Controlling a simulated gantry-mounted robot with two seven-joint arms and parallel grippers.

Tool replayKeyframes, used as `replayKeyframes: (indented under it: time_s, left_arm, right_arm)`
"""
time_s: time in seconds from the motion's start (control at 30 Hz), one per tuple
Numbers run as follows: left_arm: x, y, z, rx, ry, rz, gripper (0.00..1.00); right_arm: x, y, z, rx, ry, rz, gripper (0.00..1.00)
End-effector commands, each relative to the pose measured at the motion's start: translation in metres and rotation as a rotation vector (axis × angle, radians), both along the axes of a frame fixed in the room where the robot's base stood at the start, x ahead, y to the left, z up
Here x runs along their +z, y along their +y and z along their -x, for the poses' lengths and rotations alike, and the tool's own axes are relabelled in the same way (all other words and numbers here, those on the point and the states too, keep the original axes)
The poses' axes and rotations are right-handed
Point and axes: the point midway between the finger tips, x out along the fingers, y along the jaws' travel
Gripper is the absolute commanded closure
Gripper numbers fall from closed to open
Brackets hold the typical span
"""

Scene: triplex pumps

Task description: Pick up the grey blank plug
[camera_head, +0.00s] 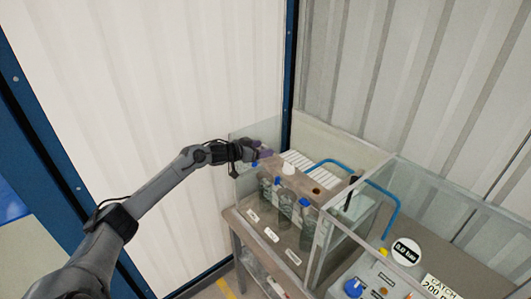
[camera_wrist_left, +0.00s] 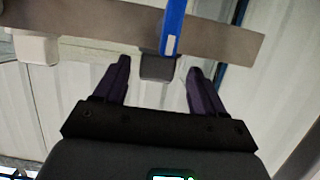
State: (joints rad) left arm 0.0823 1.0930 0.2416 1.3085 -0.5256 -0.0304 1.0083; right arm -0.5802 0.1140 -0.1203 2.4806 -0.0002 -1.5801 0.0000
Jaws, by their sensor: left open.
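My left gripper (camera_head: 264,154) is open at the back left corner of the clear-walled bench box, by the far end of the brown block (camera_head: 302,181). In the left wrist view, a dark grey block-like piece (camera_wrist_left: 157,67), which looks like the grey blank plug, sits against a grey-brown strip (camera_wrist_left: 215,42). It shows between the two spread purple fingertips of the left gripper (camera_wrist_left: 160,74), with space on both sides. In the head view the gripper hides this spot. My right gripper is in neither view.
A white plug (camera_head: 288,169) stands on the brown block, also pale in the wrist view (camera_wrist_left: 36,47). Several bottles (camera_head: 285,205) stand in front. A blue hose (camera_head: 384,190) arches over to the right. Clear panels (camera_head: 350,236) enclose the bench. A blue bar (camera_wrist_left: 173,28) crosses the strip near the plug.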

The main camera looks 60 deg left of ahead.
Motion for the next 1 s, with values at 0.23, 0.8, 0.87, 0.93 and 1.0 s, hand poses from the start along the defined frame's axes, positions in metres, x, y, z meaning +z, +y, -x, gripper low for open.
replayKeyframes:
  time_s: [0.23,0.8,0.87,0.93,1.0]
  left_arm:
    - [-0.004,-0.001,-0.023,0.003,-0.004,0.003,0.3]
    - [-0.01,0.0,-0.037,0.0,-0.001,0.0,0.3]
    - [-0.01,0.0,-0.037,0.0,-0.001,0.0,0.36]
    - [-0.009,0.0,-0.037,0.0,-0.001,0.0,0.47]
    - [-0.01,0.0,-0.037,0.0,-0.001,0.0,0.57]
  right_arm:
    - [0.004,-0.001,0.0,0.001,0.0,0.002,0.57]
    - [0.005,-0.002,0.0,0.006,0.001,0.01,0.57]
    - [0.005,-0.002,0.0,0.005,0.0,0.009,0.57]
    - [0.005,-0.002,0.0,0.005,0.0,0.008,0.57]
    - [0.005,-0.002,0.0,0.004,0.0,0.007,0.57]
